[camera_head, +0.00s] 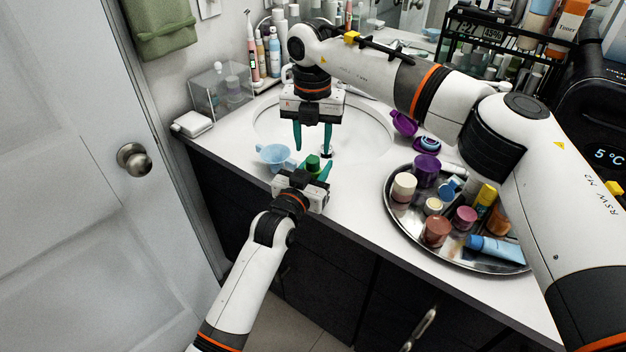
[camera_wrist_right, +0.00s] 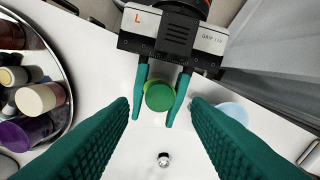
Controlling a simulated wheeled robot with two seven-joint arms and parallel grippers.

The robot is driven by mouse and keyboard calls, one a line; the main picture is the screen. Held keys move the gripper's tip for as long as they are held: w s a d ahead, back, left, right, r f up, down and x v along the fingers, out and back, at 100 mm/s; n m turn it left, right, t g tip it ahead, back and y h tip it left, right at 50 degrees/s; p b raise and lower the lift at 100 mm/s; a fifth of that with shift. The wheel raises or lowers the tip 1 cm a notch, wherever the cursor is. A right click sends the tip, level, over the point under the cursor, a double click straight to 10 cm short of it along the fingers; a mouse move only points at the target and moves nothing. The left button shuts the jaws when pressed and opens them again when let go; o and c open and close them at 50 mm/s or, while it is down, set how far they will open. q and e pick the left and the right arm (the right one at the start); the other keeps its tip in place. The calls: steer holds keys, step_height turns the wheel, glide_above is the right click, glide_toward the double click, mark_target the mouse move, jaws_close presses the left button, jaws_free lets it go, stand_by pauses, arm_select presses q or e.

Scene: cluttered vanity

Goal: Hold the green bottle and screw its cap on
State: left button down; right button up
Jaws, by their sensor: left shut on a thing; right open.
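The green bottle (camera_head: 312,162) is at the counter's front edge, below the sink, held between the fingers of my left gripper (camera_head: 309,170). From above it shows as a round green top (camera_wrist_right: 160,96) between the left fingers in the right wrist view. I cannot tell whether this top is the cap or the bottle's own top; no separate green cap is clearly visible. My right gripper (camera_head: 312,148) is open and points down above the bottle. Its fingers stand apart on either side of the green top in the wrist view, with nothing between them touching.
A round metal tray (camera_head: 392,217) with several jars and tubes lies to the right. Purple items (camera_head: 404,122) sit beside the sink basin (camera_head: 268,118). A clear box (camera_head: 215,92) stands at the back left.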

mark_target(313, 159)
steer(key=n, duration=0.2)
steer(key=r+n, duration=0.1)
steer(key=n, duration=0.4)
steer(key=r+n, duration=0.1)
steer(key=n, duration=0.1)
steer(key=shift+n, duration=0.3)
steer(key=n, duration=0.3)
steer(key=shift+r+n, duration=0.3)
steer(key=shift+r, duration=0.05)
steer(key=n, duration=0.4)
steer(key=shift+r, duration=0.4)
steer(key=shift+f, duration=0.1)
steer(key=shift+f, duration=3.95)
steer(key=shift+c, duration=0.2)
jaws_close()
